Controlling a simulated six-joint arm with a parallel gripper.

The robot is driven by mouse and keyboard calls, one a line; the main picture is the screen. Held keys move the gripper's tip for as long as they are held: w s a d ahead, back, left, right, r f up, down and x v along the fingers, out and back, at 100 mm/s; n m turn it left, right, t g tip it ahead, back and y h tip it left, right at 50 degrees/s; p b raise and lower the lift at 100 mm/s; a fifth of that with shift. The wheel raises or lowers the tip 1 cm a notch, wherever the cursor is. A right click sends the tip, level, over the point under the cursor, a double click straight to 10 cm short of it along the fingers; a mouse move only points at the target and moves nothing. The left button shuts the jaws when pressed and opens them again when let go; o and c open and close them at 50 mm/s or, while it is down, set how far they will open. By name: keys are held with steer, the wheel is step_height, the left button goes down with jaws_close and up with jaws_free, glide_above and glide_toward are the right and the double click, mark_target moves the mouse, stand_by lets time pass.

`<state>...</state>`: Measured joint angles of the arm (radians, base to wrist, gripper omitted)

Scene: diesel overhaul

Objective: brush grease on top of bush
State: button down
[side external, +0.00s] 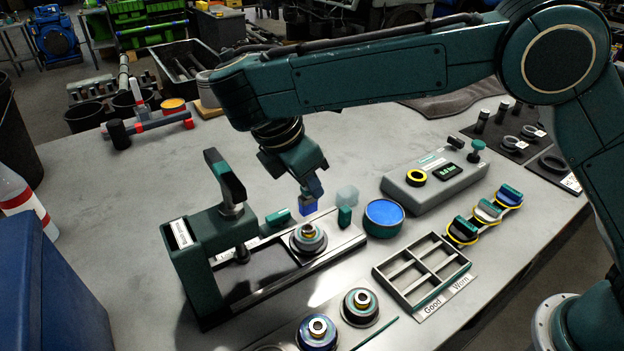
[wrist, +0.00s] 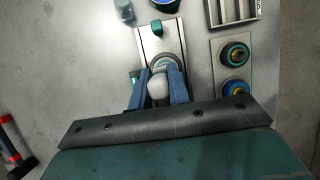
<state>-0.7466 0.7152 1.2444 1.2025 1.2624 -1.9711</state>
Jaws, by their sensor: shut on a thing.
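The bush (side external: 308,232) stands upright in a dark round holder on the pale rail of the press fixture; it has a yellow ring and a light metal top. My gripper (side external: 310,202) points down just above and behind it, apart from it. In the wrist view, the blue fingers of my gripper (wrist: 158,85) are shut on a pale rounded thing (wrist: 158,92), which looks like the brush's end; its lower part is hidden. Part of the bush's round holder (wrist: 166,62) shows beyond the fingers. An open round tin with blue contents (side external: 384,213), probably the grease, stands right of the rail.
The green press (side external: 205,250) with its raised lever stands left of the bush. Teal blocks (side external: 345,216) flank the rail. A grey sorting tray (side external: 420,275), a gauge box (side external: 435,178) and two similar assemblies (side external: 360,306) stand around it.

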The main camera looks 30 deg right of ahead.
steer(key=shift+f, duration=1.45)
steer(key=shift+f, duration=0.6)
stand_by(0.9)
steer(key=shift+w, duration=0.15)
steer(key=shift+w, duration=0.25)
steer(key=shift+s, duration=0.15)
stand_by(0.4)
steer(key=shift+s, duration=0.75)
steer(key=shift+w, duration=0.15)
